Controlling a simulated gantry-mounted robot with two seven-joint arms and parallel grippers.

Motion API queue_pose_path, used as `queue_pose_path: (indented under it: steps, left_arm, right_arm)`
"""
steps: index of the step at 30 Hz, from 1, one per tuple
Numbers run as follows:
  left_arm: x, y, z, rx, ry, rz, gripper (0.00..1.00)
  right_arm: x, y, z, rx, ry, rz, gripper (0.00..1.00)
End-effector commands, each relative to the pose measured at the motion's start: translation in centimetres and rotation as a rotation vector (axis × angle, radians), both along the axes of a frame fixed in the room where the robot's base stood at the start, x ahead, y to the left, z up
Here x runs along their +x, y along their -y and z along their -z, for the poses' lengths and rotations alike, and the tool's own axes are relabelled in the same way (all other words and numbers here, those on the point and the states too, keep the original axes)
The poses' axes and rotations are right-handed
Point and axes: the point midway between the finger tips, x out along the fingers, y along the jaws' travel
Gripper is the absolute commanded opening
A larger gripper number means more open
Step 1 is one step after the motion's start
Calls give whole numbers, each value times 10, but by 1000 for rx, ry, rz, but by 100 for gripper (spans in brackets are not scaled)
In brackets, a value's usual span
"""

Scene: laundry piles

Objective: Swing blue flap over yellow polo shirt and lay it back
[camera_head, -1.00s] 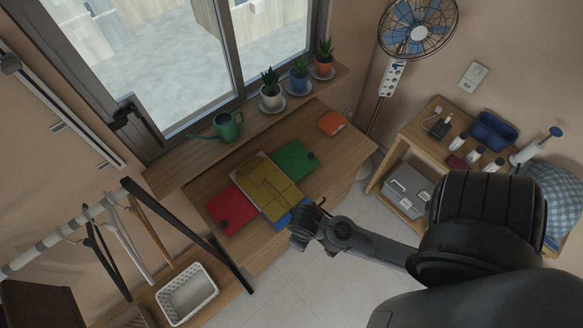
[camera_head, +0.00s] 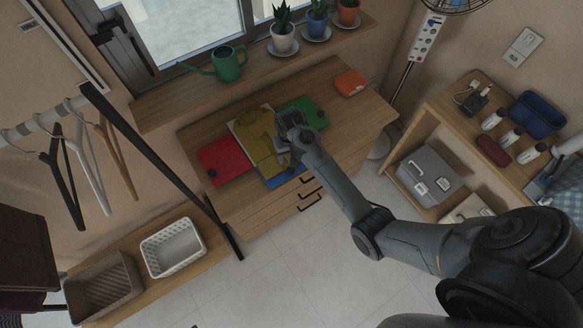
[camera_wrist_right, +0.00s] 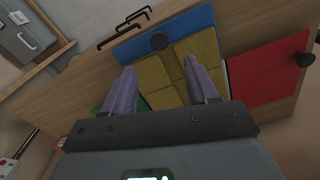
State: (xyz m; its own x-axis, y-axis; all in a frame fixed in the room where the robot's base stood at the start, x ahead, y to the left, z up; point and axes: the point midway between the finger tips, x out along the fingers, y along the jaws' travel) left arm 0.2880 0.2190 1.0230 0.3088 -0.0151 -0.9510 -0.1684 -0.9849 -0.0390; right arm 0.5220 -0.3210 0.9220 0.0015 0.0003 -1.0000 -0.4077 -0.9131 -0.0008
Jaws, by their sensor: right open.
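The yellow polo shirt (camera_head: 258,139) lies folded narrow on the folding board on the dresser top; it also shows in the right wrist view (camera_wrist_right: 182,72). The blue flap (camera_head: 287,179) lies flat at the board's front edge, partly hidden by my right arm in the head view. Contact cannot be told. My left gripper is out of view.
The red flap (camera_head: 226,160) lies flat at left, the green flap (camera_head: 304,112) at right. An orange item (camera_head: 350,82) is at the dresser's far right. A watering can (camera_head: 227,64) and potted plants stand on the sill behind. Drawer handles (camera_head: 310,202) stick out in front.

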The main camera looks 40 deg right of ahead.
Motion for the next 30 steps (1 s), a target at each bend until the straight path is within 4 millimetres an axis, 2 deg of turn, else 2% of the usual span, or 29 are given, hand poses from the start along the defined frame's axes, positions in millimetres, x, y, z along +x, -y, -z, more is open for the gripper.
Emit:
queue_pose_path:
  steps: [9,15,21,30]
  left_arm:
    - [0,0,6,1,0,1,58]
    - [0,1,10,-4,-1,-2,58]
    - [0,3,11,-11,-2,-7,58]
    - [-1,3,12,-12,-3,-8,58]
  right_arm:
    - [-1,0,53,0,-3,1,58]
    - [-1,0,78,0,-2,1,58]
    - [-1,0,90,-1,-1,1,58]
    - [-1,0,91,-1,-1,0,58]
